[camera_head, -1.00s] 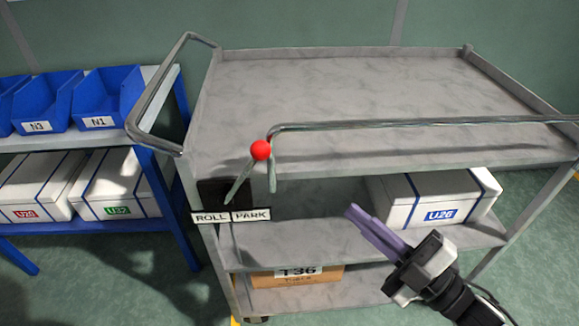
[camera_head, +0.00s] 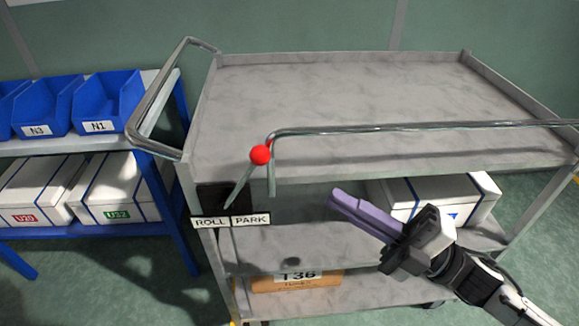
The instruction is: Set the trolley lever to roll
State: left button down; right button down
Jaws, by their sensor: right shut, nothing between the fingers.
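The trolley (camera_head: 345,95) is a grey cart with three shelves and metal rails. Its lever (camera_head: 242,180) has a red ball knob (camera_head: 260,155) and rises from a dark plate at the front left corner. The lever leans with its knob up and to the right. Below it are two labels, ROLL (camera_head: 210,222) on the left and PARK (camera_head: 251,220) on the right. My right gripper (camera_head: 334,199) has purple fingers, shut and empty. It is in front of the middle shelf, right of and lower than the knob, apart from the lever. My left gripper is not in view.
A white box (camera_head: 478,196) stands on the trolley's middle shelf, partly hidden by my right gripper. A cardboard box marked T36 (camera_head: 297,284) is on the bottom shelf. A blue rack (camera_head: 160,185) with bins and white boxes stands at the left. The trolley's top is empty.

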aim_at(270, 159)
jog(key=p+x, duration=0.1)
jog(key=x, duration=0.8)
jog(key=shift+w+a+r+p, duration=0.15)
jog(key=shift+a+r+p, duration=0.05)
jog(key=shift+p, duration=0.15)
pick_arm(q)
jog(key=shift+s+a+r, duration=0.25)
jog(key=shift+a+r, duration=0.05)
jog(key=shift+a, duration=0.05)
pick_arm(e)
jog(key=shift+w+a, duration=0.2)
jog(key=shift+a, duration=0.2)
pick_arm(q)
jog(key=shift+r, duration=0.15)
pick_arm(e)
jog(key=shift+r, duration=0.1)
